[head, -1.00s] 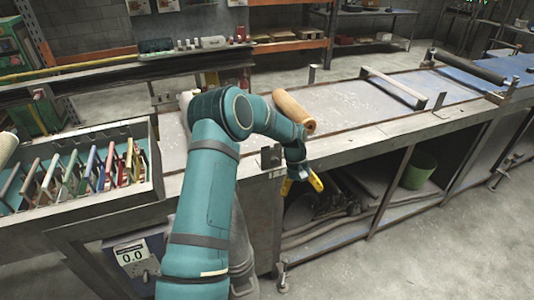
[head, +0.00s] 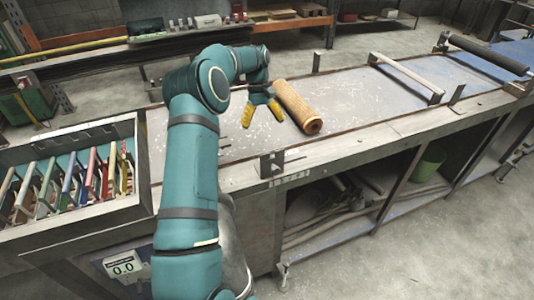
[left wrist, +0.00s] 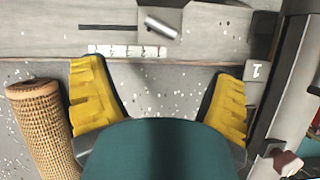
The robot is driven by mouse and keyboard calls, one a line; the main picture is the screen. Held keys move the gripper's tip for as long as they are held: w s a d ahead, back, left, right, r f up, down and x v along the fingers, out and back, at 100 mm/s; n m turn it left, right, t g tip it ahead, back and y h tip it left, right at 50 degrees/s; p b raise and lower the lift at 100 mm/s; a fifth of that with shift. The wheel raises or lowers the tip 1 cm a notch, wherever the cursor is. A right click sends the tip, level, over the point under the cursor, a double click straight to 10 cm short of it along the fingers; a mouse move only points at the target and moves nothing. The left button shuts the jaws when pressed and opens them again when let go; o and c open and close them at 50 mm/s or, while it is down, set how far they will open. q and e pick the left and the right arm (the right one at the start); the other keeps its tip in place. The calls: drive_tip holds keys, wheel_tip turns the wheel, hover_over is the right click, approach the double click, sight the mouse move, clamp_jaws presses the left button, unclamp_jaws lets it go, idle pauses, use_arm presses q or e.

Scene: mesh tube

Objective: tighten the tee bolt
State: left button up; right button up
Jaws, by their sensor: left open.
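A dark bracket (head: 271,164) with thin rods sticking out to the right stands at the bench's front edge in the head view. In the left wrist view the bracket (left wrist: 172,15) is at the top and carries a short silver cylinder (left wrist: 161,28), which may be the tee bolt. Which part is the tee bolt is too small to tell in the head view. My left gripper (head: 262,114) is open and empty above the bench, behind the bracket. Its yellow fingers (left wrist: 160,100) are spread wide in the left wrist view, apart from the bracket. My right gripper is not in view.
A tan mesh tube (head: 298,106) lies on the bench just right of my left gripper; it also shows in the left wrist view (left wrist: 42,128). A bin of coloured-handled tools (head: 140,195) is at the left.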

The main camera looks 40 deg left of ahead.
use_arm(q)
drive_tip(key=b+x, duration=0.1)
drive_tip(key=x, duration=1.2)
drive_tip(key=shift+s+d+f, duration=0.1)
drive_tip(key=shift+f, duration=0.15)
drive_tip(key=c, duration=1.2)
